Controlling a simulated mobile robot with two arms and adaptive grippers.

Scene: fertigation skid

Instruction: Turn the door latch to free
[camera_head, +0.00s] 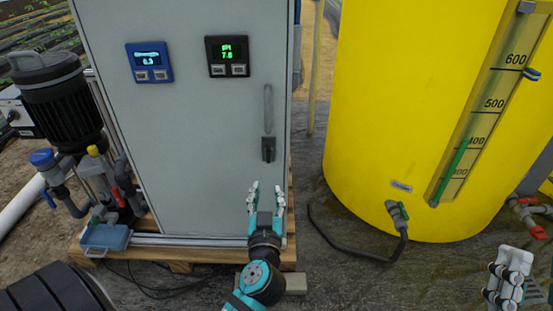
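The door latch (268,149) is a small black handle on the right side of the grey cabinet door (190,150). It points straight down, below a long grey vertical handle (268,108). My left gripper (266,188) is just below the latch with its two white fingers pointing up. The fingers are spread apart with nothing between them, and the latch appears to be beyond the fingertips. My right gripper (509,272) is at the lower right corner, far from the cabinet; whether its fingers are apart is unclear.
A yellow tank (400,110) with a level scale stands to the right, with a black hose (345,243) on the ground. A black pump motor (62,100) and pipes stand at the left. The cabinet stands on a wooden pallet (185,254). Ground between cabinet and tank is mostly clear.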

